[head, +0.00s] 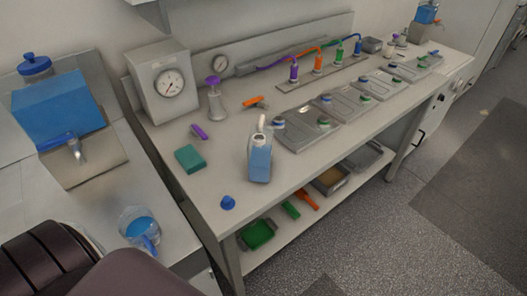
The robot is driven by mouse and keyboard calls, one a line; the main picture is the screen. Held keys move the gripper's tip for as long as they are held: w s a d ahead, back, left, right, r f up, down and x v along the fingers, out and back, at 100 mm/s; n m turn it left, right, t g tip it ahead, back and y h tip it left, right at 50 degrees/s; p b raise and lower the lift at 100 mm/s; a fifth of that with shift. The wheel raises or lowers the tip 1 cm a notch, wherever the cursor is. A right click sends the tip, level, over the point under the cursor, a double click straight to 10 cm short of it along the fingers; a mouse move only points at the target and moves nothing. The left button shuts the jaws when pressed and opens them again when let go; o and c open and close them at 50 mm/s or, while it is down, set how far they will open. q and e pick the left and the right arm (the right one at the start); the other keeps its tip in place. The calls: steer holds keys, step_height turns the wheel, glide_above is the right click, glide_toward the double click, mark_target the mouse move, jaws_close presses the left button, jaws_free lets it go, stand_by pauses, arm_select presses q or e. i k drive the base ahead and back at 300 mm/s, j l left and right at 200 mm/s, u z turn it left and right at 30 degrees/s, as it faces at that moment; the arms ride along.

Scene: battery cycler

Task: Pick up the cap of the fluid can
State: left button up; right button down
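A small blue cap (227,203) lies on the bench top (205,178) near its front left corner. The fluid can (260,163), with a translucent pale upper part and blue fluid inside, stands upright to the right of and behind the cap, apart from it. Neither of my grippers shows in the head view. Dark brown rounded shapes at the lower left look like part of my own body.
A teal block (190,159), a purple item (199,131) and flat grey trays (305,128) share the bench. A gauge box (163,82) stands behind. At left, a blue tank (58,108) and a jug of blue liquid (139,228) stand on another counter. Bench space around the cap is clear.

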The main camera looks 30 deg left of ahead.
mark_target(227, 203)
steer(key=k+l+u, duration=0.15)
steer(key=u, duration=1.1)
